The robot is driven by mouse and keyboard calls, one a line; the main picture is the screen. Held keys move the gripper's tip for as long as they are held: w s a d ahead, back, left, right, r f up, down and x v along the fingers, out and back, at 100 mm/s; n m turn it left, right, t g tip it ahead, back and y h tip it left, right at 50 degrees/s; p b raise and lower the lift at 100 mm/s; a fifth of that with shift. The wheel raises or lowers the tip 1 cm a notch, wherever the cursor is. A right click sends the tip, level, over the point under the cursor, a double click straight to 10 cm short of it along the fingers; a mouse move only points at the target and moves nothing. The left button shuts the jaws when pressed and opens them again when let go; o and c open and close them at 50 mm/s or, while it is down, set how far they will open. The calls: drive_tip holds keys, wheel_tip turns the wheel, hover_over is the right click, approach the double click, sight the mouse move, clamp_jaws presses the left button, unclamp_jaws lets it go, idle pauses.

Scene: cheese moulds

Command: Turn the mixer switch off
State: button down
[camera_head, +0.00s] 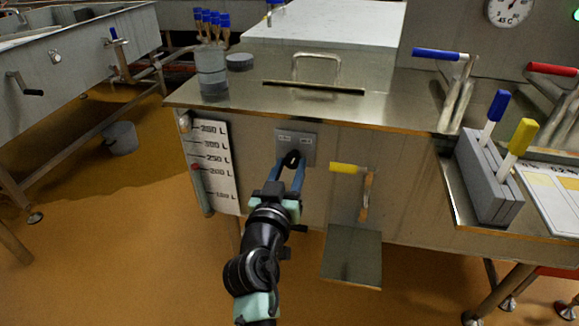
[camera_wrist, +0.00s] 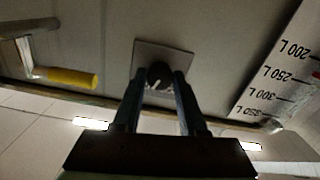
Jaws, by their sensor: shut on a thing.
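The mixer switch is a black rotary knob (camera_wrist: 160,75) on a square grey plate (camera_head: 296,146) on the front of the steel vat (camera_head: 245,140). In the wrist view the knob carries a short white pointer mark, tilted off the plate's sides. My gripper (camera_head: 292,168) reaches the plate from the front. Its two fingers lie on either side of the knob and are shut on it; they also show in the wrist view (camera_wrist: 161,84). The small labels on the plate are too blurred to read.
A yellow-handled lever (camera_head: 347,168) sticks out right of the switch. A litre scale (camera_head: 213,165) is on the left. Above are the steel ledge (camera_head: 200,96) and a lidded box (camera_head: 320,40). A grey holder (camera_head: 485,180) with blue and yellow handles stands at right.

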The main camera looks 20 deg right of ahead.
drive_tip(key=n+p, duration=0.2)
drive_tip(key=n, duration=0.3)
drive_tip(key=n+p, duration=0.1)
drive_tip(key=n, duration=0.4)
drive_tip(key=shift+p, duration=0.35)
drive_tip(key=shift+n, duration=0.3)
drive_tip(key=shift+c, duration=2.3)
unclamp_jaws()
drive_tip(key=shift+s, duration=0.1)
drive_tip(key=p+v, duration=0.2)
drive_tip(key=v, duration=1.1)
